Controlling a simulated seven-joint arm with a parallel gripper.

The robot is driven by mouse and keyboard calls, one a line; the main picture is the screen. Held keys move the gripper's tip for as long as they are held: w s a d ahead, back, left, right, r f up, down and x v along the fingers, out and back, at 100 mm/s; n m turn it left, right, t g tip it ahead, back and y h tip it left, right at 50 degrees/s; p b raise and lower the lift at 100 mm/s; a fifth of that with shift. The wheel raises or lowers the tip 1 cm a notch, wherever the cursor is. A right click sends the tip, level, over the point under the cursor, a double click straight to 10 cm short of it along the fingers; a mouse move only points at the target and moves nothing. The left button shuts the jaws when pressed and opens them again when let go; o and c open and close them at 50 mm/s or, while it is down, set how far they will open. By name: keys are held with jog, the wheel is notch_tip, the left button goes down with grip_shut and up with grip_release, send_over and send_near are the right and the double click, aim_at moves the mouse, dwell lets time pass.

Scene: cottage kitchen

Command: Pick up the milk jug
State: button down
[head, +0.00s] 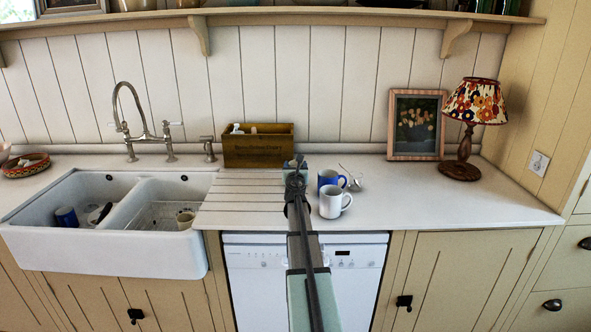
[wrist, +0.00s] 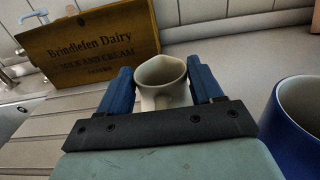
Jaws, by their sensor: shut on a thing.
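A cream jug with a pinched spout (wrist: 163,92) stands upright between the two blue fingers of my gripper (wrist: 162,78) in the wrist view. The fingers are shut on its sides. I cannot tell whether its base touches the counter. In the head view my gripper (head: 297,166) is over the worktop, in front of the wooden crate's right end, and my arm hides the jug there.
A blue mug (head: 329,179) and a white mug (head: 331,204) stand close to the right of my gripper. The wooden dairy crate (head: 257,152) is behind left. A picture frame (head: 416,125) and lamp (head: 462,140) are farther right. The sink (head: 120,262) is left.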

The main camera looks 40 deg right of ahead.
jog(key=shift+r, duration=0.3)
notch_tip(320, 180, up, 9)
dwell(1.4)
